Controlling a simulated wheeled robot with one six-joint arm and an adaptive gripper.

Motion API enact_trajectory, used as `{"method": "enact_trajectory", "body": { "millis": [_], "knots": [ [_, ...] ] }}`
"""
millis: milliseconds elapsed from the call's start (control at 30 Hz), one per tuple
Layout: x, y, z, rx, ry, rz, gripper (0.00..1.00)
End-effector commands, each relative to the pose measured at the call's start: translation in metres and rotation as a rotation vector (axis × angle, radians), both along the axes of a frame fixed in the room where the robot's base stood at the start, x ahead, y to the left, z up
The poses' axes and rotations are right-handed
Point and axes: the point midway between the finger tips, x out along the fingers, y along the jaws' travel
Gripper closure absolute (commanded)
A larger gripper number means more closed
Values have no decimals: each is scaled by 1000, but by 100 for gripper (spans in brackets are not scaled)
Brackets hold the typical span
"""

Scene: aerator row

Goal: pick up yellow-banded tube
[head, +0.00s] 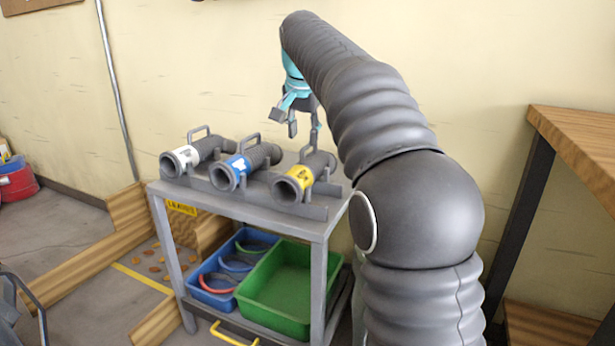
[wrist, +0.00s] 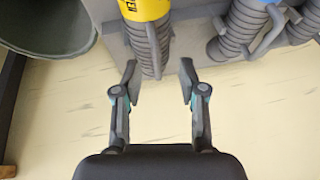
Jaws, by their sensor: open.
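The yellow-banded tube (head: 301,178) is a grey ribbed tube with a yellow band near its open front end and a handle on top. It lies at the right of a row of three on a grey cart. In the wrist view its yellow band (wrist: 144,9) is at the top edge, and its ribbed rear end points down the picture. My gripper (head: 297,122) is open and empty behind and above the row. In the wrist view its two fingers (wrist: 158,72) appear on either side of the tube's rear end. I cannot tell the gap in depth.
The blue-banded tube (head: 237,170) and the white-banded tube (head: 184,159) lie to its left on the cart (head: 270,215). A green bin (head: 290,317) and a blue bin (head: 207,297) stand on the lower shelf. A wooden table (head: 580,140) is at right; the wall is close behind.

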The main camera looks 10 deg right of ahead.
Motion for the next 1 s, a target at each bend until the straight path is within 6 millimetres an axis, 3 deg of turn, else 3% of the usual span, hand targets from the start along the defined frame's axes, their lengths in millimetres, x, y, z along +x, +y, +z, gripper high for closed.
{"method": "enact_trajectory", "body": {
  "millis": [167,500,733,767,900,1000],
  "knots": [
    [3,-2,-9,0,1,0,59],
    [18,-7,-49,-1,1,1,59],
    [19,-8,-49,0,0,1,59],
    [19,-8,-49,0,0,1,61],
    [19,-7,-49,0,0,1,96],
    [19,-7,-49,0,0,1,100]
  ]
}}
